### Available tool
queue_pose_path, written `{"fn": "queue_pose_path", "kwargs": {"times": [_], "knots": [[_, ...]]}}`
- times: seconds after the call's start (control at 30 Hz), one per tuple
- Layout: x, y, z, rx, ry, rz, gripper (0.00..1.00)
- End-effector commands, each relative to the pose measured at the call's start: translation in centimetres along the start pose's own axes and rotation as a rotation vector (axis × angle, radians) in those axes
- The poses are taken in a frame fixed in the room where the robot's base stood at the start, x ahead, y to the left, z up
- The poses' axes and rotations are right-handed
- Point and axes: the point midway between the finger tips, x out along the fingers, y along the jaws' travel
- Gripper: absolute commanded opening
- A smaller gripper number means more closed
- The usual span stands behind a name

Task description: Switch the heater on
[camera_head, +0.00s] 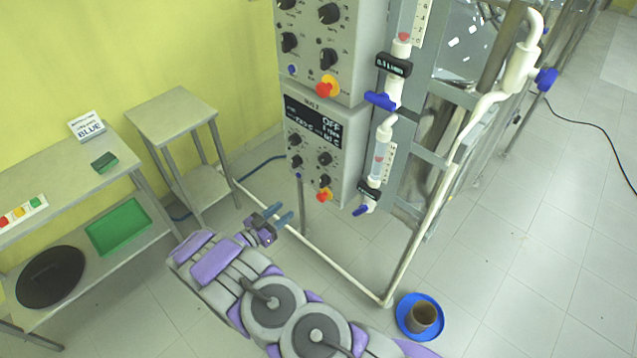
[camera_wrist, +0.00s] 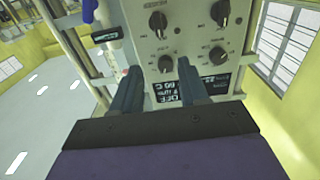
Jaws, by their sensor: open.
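The heater's control box (camera_head: 347,189) is a grey panel on the reactor frame, under a second similar panel. Several black knobs and a red-and-yellow switch (camera_head: 324,194) sit below the display. My gripper (camera_head: 279,215) is open and empty, low and to the left of the control box, apart from it. In the wrist view my gripper's two fingers (camera_wrist: 158,80) point at a panel with black knobs (camera_wrist: 157,24). A display reading OFF (camera_wrist: 170,91) shows between the fingers, partly hidden by them.
The upper panel (camera_head: 330,40) has knobs and another red-and-yellow switch. Flow tubes with blue valves (camera_head: 380,100) stand right of the panels. A small table (camera_head: 172,112) and a shelf with a green tray (camera_head: 118,227) are left. A blue dish with a brown pot (camera_head: 422,316) lies on the floor.

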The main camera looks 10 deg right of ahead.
Motion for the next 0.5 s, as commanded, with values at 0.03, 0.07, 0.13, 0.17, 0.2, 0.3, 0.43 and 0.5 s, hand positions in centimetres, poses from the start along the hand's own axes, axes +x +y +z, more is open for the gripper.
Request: {"fn": "queue_pose_path", "kwargs": {"times": [0.03, 0.07, 0.13, 0.17, 0.2, 0.3, 0.43, 0.5], "knots": [[0.9, 0.1, 0.0, 0.000, -0.001, 0.004, 0.44], [1.4, 0.1, 0.0, 0.000, -0.002, 0.004, 0.44], [2.8, 0.2, 0.1, 0.001, -0.004, 0.004, 0.44], [3.4, 0.2, 0.1, 0.002, -0.005, 0.004, 0.44], [4.3, 0.3, 0.1, 0.002, -0.006, 0.004, 0.44], [6.3, 0.3, 0.1, 0.003, -0.007, 0.004, 0.44], [8.8, 0.3, 0.1, 0.003, -0.006, 0.003, 0.44], [10.2, 0.2, 0.1, 0.003, -0.004, 0.003, 0.44]]}}
